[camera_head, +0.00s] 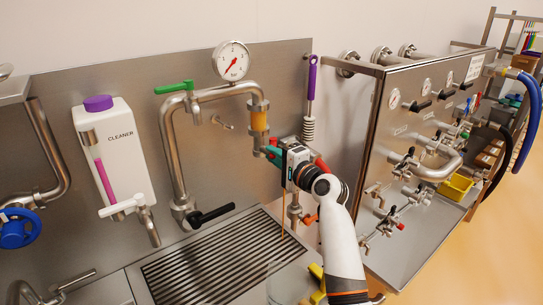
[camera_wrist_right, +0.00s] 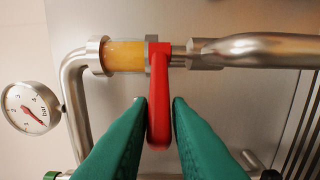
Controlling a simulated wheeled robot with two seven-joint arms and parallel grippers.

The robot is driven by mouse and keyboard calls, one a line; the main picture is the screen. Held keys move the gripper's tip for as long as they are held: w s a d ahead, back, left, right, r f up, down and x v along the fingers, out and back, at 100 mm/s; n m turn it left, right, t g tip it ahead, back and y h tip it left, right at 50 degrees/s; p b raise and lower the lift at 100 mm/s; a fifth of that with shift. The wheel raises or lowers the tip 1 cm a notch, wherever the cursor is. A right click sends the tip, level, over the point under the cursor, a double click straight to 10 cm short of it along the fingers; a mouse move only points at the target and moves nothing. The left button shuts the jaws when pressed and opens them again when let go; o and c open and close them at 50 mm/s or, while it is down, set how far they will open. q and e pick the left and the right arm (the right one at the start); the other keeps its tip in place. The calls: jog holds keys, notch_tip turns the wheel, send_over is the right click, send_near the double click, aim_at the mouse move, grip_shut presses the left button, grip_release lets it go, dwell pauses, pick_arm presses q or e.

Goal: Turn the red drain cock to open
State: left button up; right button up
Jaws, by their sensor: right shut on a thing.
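The red drain cock handle (camera_wrist_right: 159,95) is in the right wrist view, just past the amber sight glass (camera_wrist_right: 123,56) on the pipe. The handle stands crosswise to the pipe. The green fingers of my right gripper (camera_wrist_right: 159,118) are shut on its free end, one on each side. In the head view my right gripper (camera_head: 274,154) is below the sight glass (camera_head: 259,119) and hides most of the cock. A thin orange streak (camera_head: 283,215) runs down below the gripper towards the grate. My left gripper is not in view.
A slatted drain grate (camera_head: 205,272) lies below. A black lever (camera_head: 212,214), a green-handled valve (camera_head: 174,87) and a pressure gauge (camera_head: 231,61) are on the pipe to the left. A purple-handled brush (camera_head: 311,78) hangs behind my gripper. A steel valve panel (camera_head: 425,115) stands to the right.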

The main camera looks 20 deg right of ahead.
jog(key=shift+d, duration=1.05)
jog(key=shift+w+d, duration=0.1)
jog(key=shift+d, duration=0.8)
jog(key=shift+d+b, duration=0.1)
jog(key=shift+b, duration=0.2)
jog(key=shift+w+d+r, duration=0.1)
jog(key=shift+w+d, duration=0.25)
jog(key=shift+d, duration=0.35)
jog(key=o, duration=0.9)
jog(key=shift+c, duration=0.2)
